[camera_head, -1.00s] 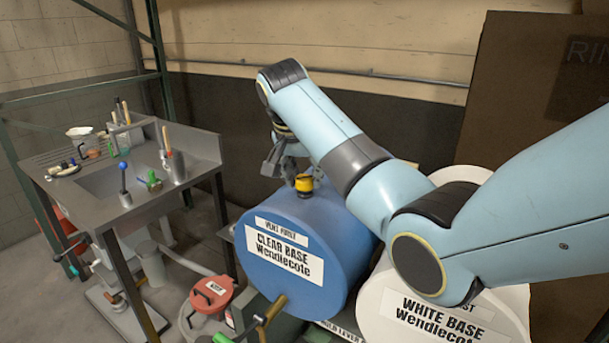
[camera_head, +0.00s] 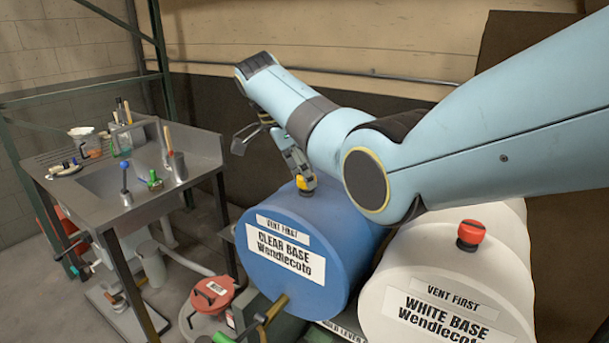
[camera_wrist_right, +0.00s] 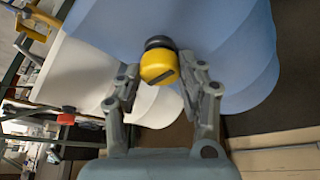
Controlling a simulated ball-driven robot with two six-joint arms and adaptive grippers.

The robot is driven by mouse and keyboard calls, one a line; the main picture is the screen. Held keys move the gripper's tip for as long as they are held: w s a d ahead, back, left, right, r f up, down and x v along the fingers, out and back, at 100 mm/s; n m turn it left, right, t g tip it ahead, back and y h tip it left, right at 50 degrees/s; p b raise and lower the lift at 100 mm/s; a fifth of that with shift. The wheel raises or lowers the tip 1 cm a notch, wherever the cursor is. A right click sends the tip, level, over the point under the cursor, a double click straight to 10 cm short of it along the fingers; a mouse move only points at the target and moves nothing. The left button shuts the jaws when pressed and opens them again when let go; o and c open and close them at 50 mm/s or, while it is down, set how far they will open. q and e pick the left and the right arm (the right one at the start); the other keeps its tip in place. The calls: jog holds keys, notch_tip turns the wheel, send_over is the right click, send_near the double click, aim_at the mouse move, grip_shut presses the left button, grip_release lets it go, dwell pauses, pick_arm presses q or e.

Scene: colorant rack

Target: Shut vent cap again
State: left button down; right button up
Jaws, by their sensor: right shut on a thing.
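The yellow vent cap (camera_head: 308,184) sits on top of the blue CLEAR BASE drum (camera_head: 262,279). My right gripper (camera_head: 305,178) reaches down to it from behind and is shut on it. In the right wrist view the yellow cap (camera_wrist_right: 158,66) lies between the two fingertips of the right gripper (camera_wrist_right: 163,78), with a black part (camera_wrist_right: 160,43) at its far side. The gripper partly hides the cap in the head view. I cannot tell how far the cap is turned. My left gripper is not in view.
A white WHITE BASE drum (camera_head: 385,296) with a red cap (camera_head: 471,234) stands close to the right. A sink bench (camera_head: 205,151) with tools is on the left. A red-lidded bucket (camera_head: 212,294) stands on the floor in front. The wall is close behind.

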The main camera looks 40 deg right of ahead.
jog(key=shift+m, duration=0.5)
jog(key=o, duration=1.1)
